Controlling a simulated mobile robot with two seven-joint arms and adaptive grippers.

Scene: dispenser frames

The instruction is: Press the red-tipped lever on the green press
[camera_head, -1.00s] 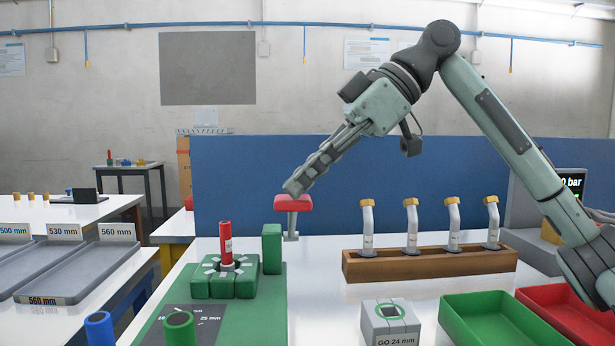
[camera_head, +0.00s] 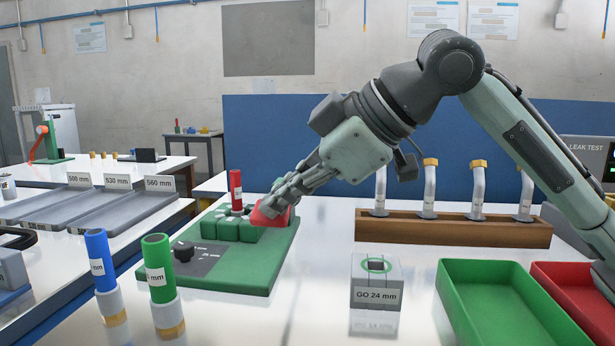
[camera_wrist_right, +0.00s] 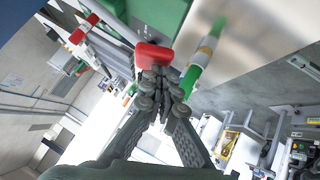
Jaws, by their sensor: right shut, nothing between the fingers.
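The green press (camera_head: 212,283) stands on the white table, left of the middle in the head view. A red tube (camera_head: 235,190) is upright in its cluster of green blocks (camera_head: 228,228). The red lever tip (camera_head: 268,217) is low beside these blocks. My right gripper (camera_head: 270,205) is shut and empty, its fingertips against the top of the red tip and hiding part of it. In the right wrist view the red tip (camera_wrist_right: 154,54) is right at the closed fingertips (camera_wrist_right: 160,76). The lever's arm is mostly hidden. My left gripper is in neither view.
A wooden rack (camera_head: 450,230) with several bent white pipes stands behind right. A grey GO 24 mm block (camera_head: 376,297), a green tray (camera_head: 490,300) and a red tray (camera_head: 575,295) are at right. Blue-topped (camera_head: 98,255) and green-topped (camera_head: 158,270) tubes are at front left.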

